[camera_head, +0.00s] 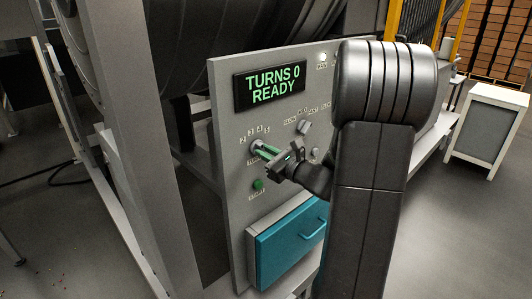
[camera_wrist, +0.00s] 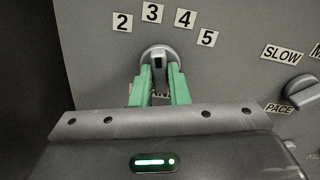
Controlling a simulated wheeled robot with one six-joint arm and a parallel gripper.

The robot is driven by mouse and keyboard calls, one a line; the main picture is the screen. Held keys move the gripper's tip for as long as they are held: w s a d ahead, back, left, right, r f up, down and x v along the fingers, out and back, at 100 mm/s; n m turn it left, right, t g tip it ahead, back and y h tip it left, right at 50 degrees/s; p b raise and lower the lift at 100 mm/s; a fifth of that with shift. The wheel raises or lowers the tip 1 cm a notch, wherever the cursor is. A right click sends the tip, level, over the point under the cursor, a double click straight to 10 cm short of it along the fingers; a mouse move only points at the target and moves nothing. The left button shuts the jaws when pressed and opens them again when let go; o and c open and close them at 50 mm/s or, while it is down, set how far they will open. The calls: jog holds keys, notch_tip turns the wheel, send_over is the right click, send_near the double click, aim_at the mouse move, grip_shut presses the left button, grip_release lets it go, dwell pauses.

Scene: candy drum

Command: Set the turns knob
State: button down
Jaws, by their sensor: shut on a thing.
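The turns knob (camera_wrist: 158,55) is a round grey knob with a raised grip bar, on the grey panel, in the upper middle of the wrist view. The labels 2, 3, 4 and 5 arc above it. Its bar stands about upright in that view; which number it points at I cannot tell for sure. My gripper (camera_wrist: 160,78) has its two green fingers shut on the bar, one on each side. In the head view my gripper (camera_head: 265,151) reaches the knob (camera_head: 256,144) from the right. The display (camera_head: 270,86) reads "TURNS 0 READY".
A second knob (camera_wrist: 302,91), with SLOW and PACE labels, is to the right. A green button (camera_head: 258,184) sits below the turns knob, and a teal drawer (camera_head: 290,245) with a handle is lower down. A grey frame post (camera_head: 125,130) stands left of the panel.

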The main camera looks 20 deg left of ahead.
jog(key=c, duration=1.4)
grip_release()
jog(key=b+v, duration=0.2)
jog(key=v, duration=1.2)
jog(key=shift+b, duration=0.35)
jog(key=shift+a, duration=0.15)
jog(key=p+x, duration=0.2)
jog(key=x, duration=1.1)
jog(key=shift+w+a+p, duration=0.2)
jog(key=shift+a+p, duration=0.1)
